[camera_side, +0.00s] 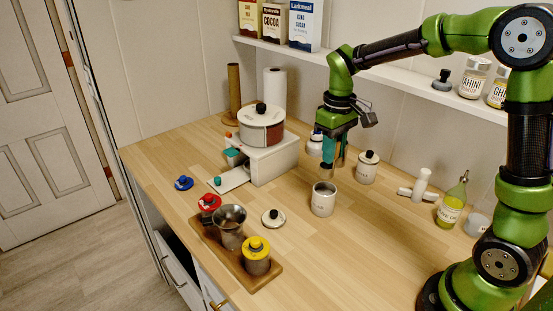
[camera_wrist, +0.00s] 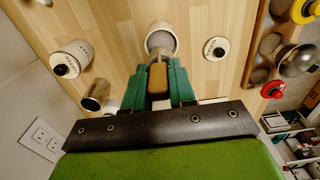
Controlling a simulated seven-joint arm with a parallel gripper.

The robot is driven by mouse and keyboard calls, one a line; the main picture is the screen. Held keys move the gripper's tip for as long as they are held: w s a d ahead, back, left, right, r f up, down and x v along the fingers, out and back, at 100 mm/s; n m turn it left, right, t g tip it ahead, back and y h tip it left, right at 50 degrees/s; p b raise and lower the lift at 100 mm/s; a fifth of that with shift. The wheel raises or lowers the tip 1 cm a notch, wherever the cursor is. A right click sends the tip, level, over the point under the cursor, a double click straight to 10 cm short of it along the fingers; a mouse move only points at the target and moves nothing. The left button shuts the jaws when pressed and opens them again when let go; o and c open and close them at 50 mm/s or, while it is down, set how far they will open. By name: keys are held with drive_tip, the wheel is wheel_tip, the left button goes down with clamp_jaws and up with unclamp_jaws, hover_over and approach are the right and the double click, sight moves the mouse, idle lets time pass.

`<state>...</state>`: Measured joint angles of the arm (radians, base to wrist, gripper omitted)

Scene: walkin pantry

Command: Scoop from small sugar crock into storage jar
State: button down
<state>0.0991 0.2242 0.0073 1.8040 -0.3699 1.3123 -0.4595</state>
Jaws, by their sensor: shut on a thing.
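My gripper (camera_side: 328,162) points down above an open white crock (camera_side: 323,199) with unreadable dark lettering. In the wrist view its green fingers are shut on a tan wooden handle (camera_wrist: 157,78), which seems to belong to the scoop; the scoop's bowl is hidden. The open crock (camera_wrist: 162,38) shows just beyond the fingertips there. A similar white crock (camera_side: 367,168) with a black-knobbed lid stands to its right in the side view. A loose round white lid (camera_side: 273,218) lies to its left. I cannot tell which vessel is the storage jar.
A wooden board (camera_side: 275,272) at the front holds a metal cup (camera_side: 231,228), a yellow-lidded jar (camera_side: 257,262) and a red-lidded one (camera_side: 209,202). A white stand (camera_side: 278,163) bears a large canister (camera_side: 262,133). An oil bottle (camera_side: 452,205) is at right. The front right counter is clear.

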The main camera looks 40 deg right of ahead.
sight(330, 176)
drive_tip(key=shift+f, duration=3.55)
drive_tip(key=shift+f, duration=0.35)
drive_tip(key=shift+r, duration=0.2)
drive_tip(key=shift+r, duration=3.15)
drive_tip(key=shift+a, duration=0.1)
